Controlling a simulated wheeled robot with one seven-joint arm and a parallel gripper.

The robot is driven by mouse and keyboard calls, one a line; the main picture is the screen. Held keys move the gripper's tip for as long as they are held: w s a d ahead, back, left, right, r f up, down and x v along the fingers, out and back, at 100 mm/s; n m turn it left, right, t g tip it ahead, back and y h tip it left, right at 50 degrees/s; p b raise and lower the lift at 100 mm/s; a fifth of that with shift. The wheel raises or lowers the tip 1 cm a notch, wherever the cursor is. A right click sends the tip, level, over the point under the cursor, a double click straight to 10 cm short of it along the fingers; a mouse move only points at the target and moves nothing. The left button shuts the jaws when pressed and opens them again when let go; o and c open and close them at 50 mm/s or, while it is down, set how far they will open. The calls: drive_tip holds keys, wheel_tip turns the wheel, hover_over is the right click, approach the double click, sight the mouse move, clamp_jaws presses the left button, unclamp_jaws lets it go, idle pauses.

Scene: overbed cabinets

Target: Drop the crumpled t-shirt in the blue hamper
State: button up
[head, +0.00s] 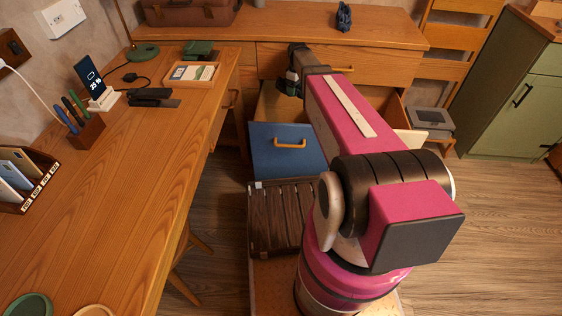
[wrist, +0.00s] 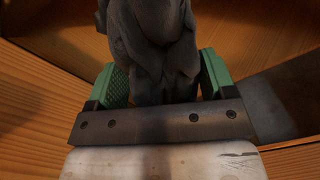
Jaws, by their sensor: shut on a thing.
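A grey crumpled cloth (wrist: 155,45), which fits the t-shirt, is pinched between the green fingers of my gripper (wrist: 160,82) in the wrist view. Its lower end is hidden behind the gripper's dark plate. In the head view my gripper (head: 290,84) is at the far end of my arm, by the open drawer (head: 272,104) of the wooden dresser; the cloth cannot be made out there. A blue box (head: 265,157) with an orange handle stands nearer, left of my arm; it fits the hamper. Its top looks covered, and my arm hides its right side.
A dark slatted crate (head: 263,222) stands just in front of the blue box. A long wooden desk (head: 130,185) runs along the left with a phone stand and pens. A dark blue item (head: 343,17) lies on the dresser top. Open floor (head: 490,220) is at the right.

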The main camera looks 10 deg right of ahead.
drive_tip(key=o, duration=1)
drive_tip(key=shift+c, duration=0.2)
wheel_tip(320, 180, up, 11)
drive_tip(key=shift+f, duration=0.1)
